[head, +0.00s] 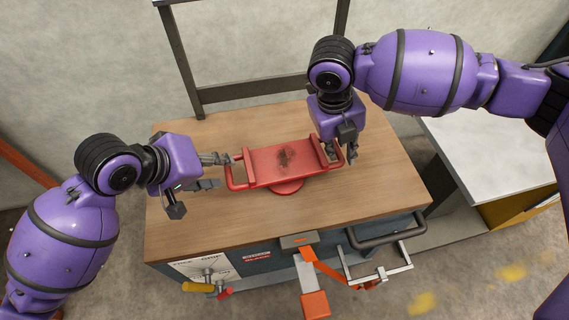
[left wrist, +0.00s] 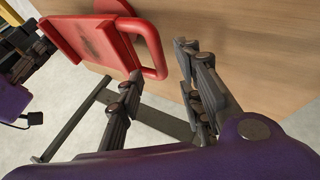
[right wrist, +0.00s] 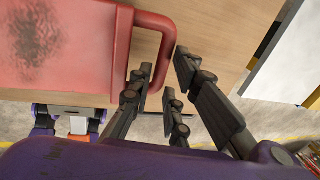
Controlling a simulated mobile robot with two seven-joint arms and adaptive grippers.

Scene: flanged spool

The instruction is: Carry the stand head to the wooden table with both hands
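The stand head (head: 275,163) is a red cradle with a scuffed dark patch and a loop handle at each end. It appears to rest on its round red foot on the wooden table (head: 190,229). My left gripper (head: 222,172) is open at the left handle; in the left wrist view the handle (left wrist: 154,48) lies between its parted fingers (left wrist: 160,65). My right gripper (head: 341,156) is open at the right handle; in the right wrist view the handle (right wrist: 169,40) reaches between its spread fingers (right wrist: 163,65). Whether any finger touches a handle I cannot tell.
A dark frame (head: 250,90) rises behind the table. A white-topped cabinet (head: 500,150) stands to the right. A grey push handle (head: 388,232), an orange-and-grey part (head: 313,275) and a yellow-handled valve (head: 198,287) are at the table's front. The tabletop around the stand head is bare.

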